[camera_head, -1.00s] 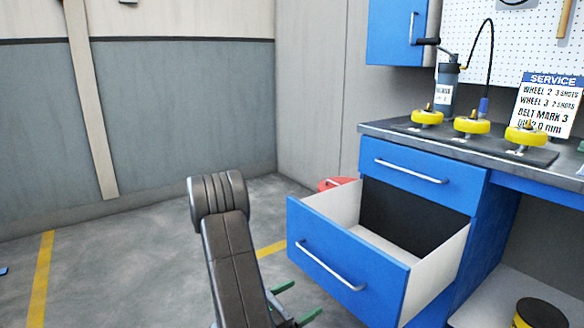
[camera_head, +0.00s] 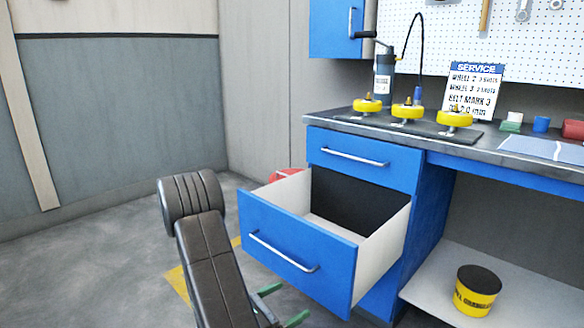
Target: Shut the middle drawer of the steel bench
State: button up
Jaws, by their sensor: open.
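The steel bench (camera_head: 432,150) has a blue drawer unit at its left end. The middle drawer (camera_head: 290,262) is pulled far out, with its pale side walls and empty-looking inside showing. Its blue front has a silver bar handle (camera_head: 284,254). The drawer above it (camera_head: 362,160) is shut. My gripper (camera_head: 283,304) shows as two green fingertips, apart and empty, just below the middle drawer's front in the picture. I cannot tell whether a finger touches the drawer.
On the bench top stand several yellow wheels (camera_head: 407,111), a grease pump (camera_head: 384,75) and a service sign (camera_head: 473,88). A yellow and black tub (camera_head: 477,290) stands on the low shelf at right. A red object (camera_head: 286,174) shows behind the drawer. The floor at left is clear.

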aim_at(335, 266)
jog(key=l+z, duration=0.15)
jog(key=z, duration=0.15)
jog(key=k+l+z, duration=0.1)
jog(key=z, duration=0.2)
jog(key=i+z, duration=0.25)
jog(key=z, duration=0.2)
jog(key=i+z, duration=0.55)
jog(key=z, duration=0.3)
jog(key=i+j+z, duration=0.25)
jog(key=z, duration=0.2)
